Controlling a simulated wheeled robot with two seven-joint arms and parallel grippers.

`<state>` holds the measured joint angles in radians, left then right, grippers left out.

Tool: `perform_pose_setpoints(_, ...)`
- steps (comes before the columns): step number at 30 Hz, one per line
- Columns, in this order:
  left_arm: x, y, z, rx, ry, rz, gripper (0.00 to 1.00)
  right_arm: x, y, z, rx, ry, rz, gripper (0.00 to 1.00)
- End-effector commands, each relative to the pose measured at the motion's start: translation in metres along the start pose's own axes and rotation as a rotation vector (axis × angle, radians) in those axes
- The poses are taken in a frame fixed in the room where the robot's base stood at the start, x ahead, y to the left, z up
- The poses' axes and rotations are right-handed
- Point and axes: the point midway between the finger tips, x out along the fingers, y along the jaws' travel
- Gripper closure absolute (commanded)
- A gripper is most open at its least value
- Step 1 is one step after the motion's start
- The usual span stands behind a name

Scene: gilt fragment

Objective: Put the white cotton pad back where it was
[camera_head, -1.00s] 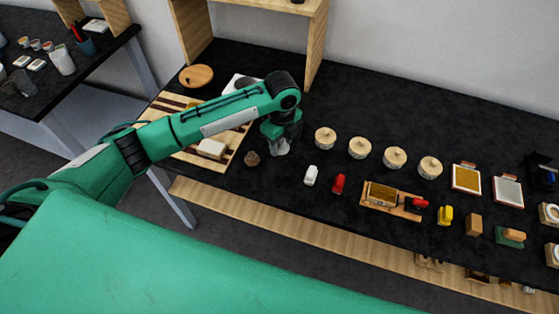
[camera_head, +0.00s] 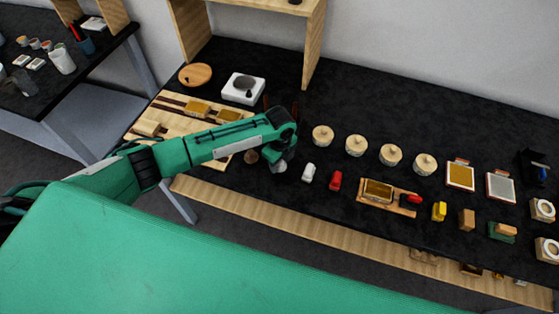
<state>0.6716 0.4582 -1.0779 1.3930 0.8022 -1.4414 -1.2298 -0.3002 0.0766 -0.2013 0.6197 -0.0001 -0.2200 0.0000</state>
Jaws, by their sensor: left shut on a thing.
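My left gripper (camera_head: 281,158) is low over the black table, near its front edge, between the small brown cone-like piece (camera_head: 251,156) and a small white upright piece (camera_head: 308,172). It is shut on a small pale thing that looks like the white cotton pad (camera_head: 279,167), largely hidden under the jaws. I cannot tell whether the pad touches the table. My right gripper is not in view.
The striped wooden board (camera_head: 175,122) with several blocks lies left, partly behind my arm. A white block with a dark bowl (camera_head: 243,87) is behind it. Several lidded round pots (camera_head: 356,146) stand right of my gripper; a red piece (camera_head: 335,180) is nearby.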

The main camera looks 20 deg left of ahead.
Motion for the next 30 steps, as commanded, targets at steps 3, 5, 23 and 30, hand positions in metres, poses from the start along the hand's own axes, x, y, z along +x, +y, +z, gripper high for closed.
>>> perform_pose_setpoints(3,0.004,0.0,0.0,-0.001,0.0,0.0,0.78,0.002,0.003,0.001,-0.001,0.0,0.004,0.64)
perform_pose_setpoints(5,0.003,0.0,0.0,0.0,0.0,0.0,0.47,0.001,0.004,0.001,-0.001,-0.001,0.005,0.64)
perform_pose_setpoints(23,-0.022,-0.001,0.001,0.0,-0.002,-0.004,0.35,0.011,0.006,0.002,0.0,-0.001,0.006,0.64)
perform_pose_setpoints(30,-0.075,-0.001,0.001,0.001,-0.002,-0.005,0.35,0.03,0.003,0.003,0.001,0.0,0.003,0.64)
